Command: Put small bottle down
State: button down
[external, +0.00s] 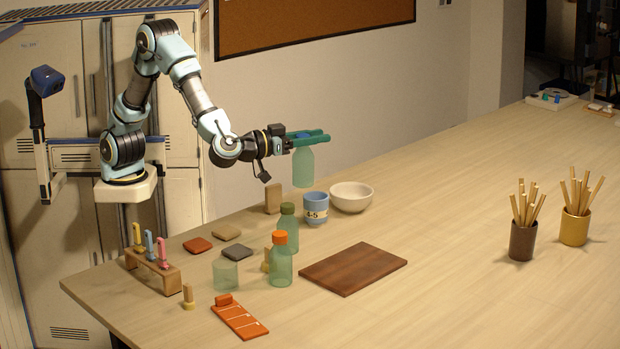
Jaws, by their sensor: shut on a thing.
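My gripper (316,138) is shut on the small bottle, holding it near the top. The small bottle (303,168) is pale green, translucent and upright. Its top is mostly hidden by the teal fingers. It appears to hang above the table (420,215), behind the blue cup in the picture; its exact height is hard to tell.
Below the held bottle are a blue cup (316,209), a white bowl (351,196) and a tan block (273,198). Nearer stand a green-capped bottle (288,228), an orange-capped bottle (280,264) and a glass (225,274).

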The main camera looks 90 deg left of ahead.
jog(key=w+d+r+m+t+h+b, duration=0.1)
jog(key=w+d+m+h+b, duration=0.35)
jog(key=w+d, duration=0.9)
notch_tip(320, 180, down, 15)
jog(key=s+h+p, duration=0.1)
jog(key=h+p, duration=0.1)
jog(key=p, duration=0.1)
jog(key=shift+d+r, duration=0.15)
jog(key=shift+d, duration=0.05)
jog(key=shift+h, duration=0.25)
jog(key=shift+c, duration=2.4)
grip_release()
jog(key=shift+f, duration=0.2)
jog(key=shift+r, duration=0.1)
